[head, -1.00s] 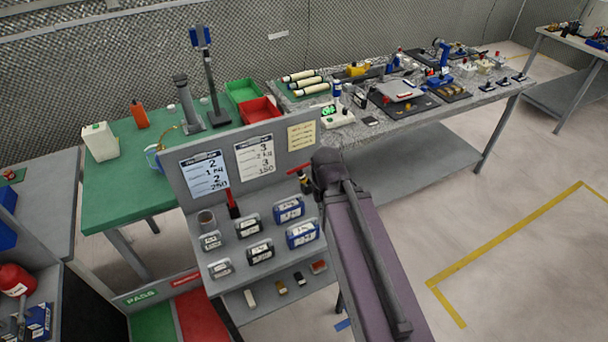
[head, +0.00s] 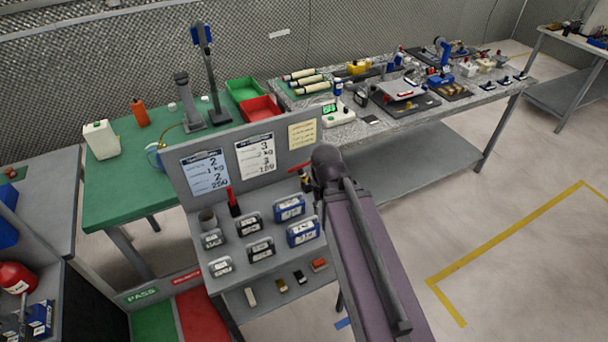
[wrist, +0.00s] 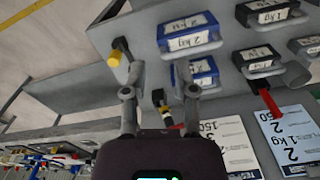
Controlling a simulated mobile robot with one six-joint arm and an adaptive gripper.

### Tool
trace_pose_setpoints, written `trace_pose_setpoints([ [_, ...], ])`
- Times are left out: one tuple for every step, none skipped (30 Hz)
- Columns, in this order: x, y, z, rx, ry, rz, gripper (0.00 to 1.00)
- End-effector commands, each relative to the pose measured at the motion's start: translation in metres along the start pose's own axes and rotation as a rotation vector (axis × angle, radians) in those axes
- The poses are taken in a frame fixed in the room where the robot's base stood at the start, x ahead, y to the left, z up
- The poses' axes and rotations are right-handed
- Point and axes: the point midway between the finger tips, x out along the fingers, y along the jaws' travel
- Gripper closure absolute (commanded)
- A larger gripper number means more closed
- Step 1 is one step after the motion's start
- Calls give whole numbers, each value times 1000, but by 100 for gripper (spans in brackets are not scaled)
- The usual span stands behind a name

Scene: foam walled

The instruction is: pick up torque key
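No tool is marked as the torque key, and I cannot tell which one it is. A red-handled tool (head: 233,203) stands on the grey stepped rack; it also shows in the wrist view (wrist: 266,99). A red bar (head: 300,167) and a dark tool with a yellow band (head: 305,182) are at the rack's right end. In the wrist view, a dark tool with a yellow end (wrist: 116,54) is left of my gripper, and a black-and-yellow tool (wrist: 160,99) shows between the fingers. My gripper (wrist: 158,78) is open and empty; my arm hides it in the head view.
Blue-and-black labelled boxes (head: 290,208) sit in rows on the rack (head: 262,268), close to the fingers. Label cards (head: 205,173) are on its back panel. Behind are a green table (head: 115,196) and a granite bench (head: 450,115). Floor at right is clear.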

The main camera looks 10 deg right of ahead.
Motion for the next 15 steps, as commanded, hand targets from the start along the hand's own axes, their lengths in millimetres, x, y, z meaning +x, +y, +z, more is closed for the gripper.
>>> trace_pose_setpoints([
  [-1,0,-5,-15,1,0,34],
  [-1,0,-8,-30,2,0,25],
  [-2,-3,-13,-54,3,0,24],
  [-2,-4,-17,-77,4,1,24],
  [-3,-4,-22,-100,5,1,24],
  [-4,-4,-29,-137,7,1,24],
  [-5,-4,-34,-167,8,2,24],
  [-6,-4,-41,-200,9,2,24],
  [-7,-4,-50,-249,11,3,24],
  [-8,-4,-57,-287,13,3,24],
  [-9,-4,-64,-327,14,4,24],
  [-10,-4,-74,-383,16,5,24],
  [-11,-3,-81,-426,18,6,24],
  [-12,-3,-89,-469,19,7,24],
  [-13,-3,-99,-527,21,9,24],
])
